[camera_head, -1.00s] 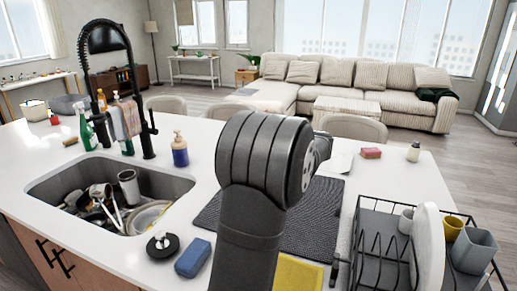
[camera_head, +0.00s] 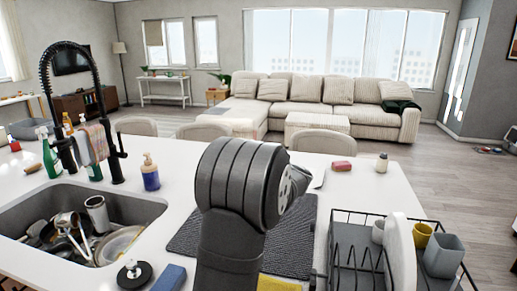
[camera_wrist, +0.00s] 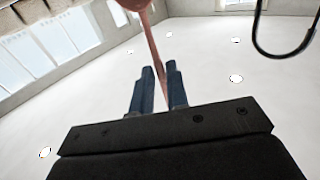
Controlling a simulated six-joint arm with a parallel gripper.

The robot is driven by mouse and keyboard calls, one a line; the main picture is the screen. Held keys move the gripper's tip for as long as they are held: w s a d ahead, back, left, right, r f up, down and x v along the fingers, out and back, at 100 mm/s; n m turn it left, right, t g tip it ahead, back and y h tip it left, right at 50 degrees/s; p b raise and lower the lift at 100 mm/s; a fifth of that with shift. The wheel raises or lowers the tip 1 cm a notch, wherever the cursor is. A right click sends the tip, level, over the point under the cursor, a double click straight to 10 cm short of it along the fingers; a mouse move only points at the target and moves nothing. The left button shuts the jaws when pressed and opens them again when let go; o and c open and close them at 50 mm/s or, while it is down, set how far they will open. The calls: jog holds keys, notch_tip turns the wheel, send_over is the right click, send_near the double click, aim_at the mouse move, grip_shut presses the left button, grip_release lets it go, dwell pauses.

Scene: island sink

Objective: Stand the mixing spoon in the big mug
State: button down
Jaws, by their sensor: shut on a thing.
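My gripper (camera_wrist: 158,72) shows in the wrist view with its two blue fingers shut on a pinkish-brown mixing spoon (camera_wrist: 150,38). The spoon's thin shaft runs between the fingers. Its wider end is at the top edge and partly cut off. In the head view my own arm hides the gripper and spoon. A grey mug (camera_head: 443,256), the largest of the mugs in view, stands at the right of the black wire dish rack (camera_head: 345,213). A smaller yellow mug (camera_head: 422,235) is beside it. I cannot see inside the grey mug.
A white plate (camera_head: 400,255) stands upright in the rack, left of the mugs. The sink (camera_head: 140,207) at left is full of dishes, with a tall black faucet (camera_head: 113,170) behind. A dark drying mat (camera_head: 293,240) lies mid-counter.

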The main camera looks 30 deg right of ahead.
jog(key=shift+f, duration=4.85)
jog(key=c, duration=1.3)
grip_release()
jog(key=s, duration=1.7)
jog(key=shift+s, duration=0.25)
jog(key=shift+w, duration=0.1)
